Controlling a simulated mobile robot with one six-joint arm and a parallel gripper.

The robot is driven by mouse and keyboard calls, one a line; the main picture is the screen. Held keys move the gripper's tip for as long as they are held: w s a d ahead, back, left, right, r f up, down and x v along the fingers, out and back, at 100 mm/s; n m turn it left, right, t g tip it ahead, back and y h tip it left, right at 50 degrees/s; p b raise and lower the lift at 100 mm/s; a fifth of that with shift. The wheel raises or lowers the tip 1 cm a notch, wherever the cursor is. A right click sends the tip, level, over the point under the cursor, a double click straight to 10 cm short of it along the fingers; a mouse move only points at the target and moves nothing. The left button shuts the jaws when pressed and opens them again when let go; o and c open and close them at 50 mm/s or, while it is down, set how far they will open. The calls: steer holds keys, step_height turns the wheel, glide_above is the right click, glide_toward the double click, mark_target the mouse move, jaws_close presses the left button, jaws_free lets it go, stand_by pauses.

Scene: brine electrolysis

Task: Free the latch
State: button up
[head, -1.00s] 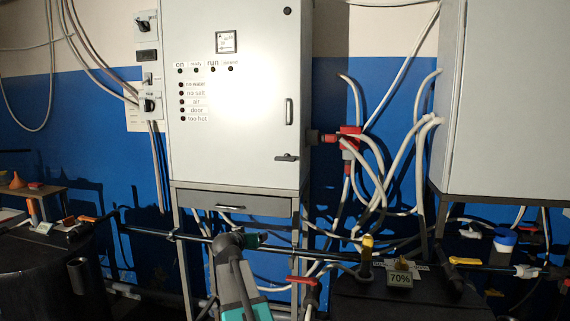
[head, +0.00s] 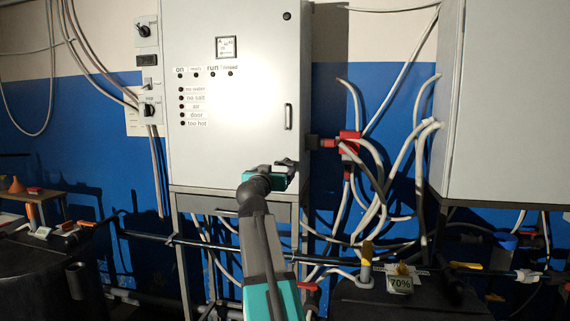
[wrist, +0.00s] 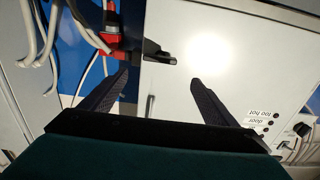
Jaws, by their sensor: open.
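The dark latch (head: 286,161) is on the lower right of the light grey cabinet door (head: 240,130), near the door's edge. In the wrist view, the latch (wrist: 158,52) lies roughly sideways, beyond the gap between my fingers. My gripper (head: 283,174) is in front of the lower door, just below the latch in the head view, and partly overlaps it. In the wrist view, my gripper (wrist: 160,76) has its two dark fingers spread wide with nothing between them. I cannot tell whether a finger touches the door.
A vertical door handle (head: 289,117) is above the latch. A red connector (head: 349,142) with several pale hoses juts out right of the cabinet. A second grey cabinet (head: 505,110) hangs at the right. A drawer is below the door, mostly behind my arm.

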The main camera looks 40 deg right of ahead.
mark_target(283, 163)
steer(key=shift+d, duration=0.1)
steer(key=shift+p+x, duration=1.35)
steer(key=shift+x, duration=5.5)
steer(key=c, duration=1.1)
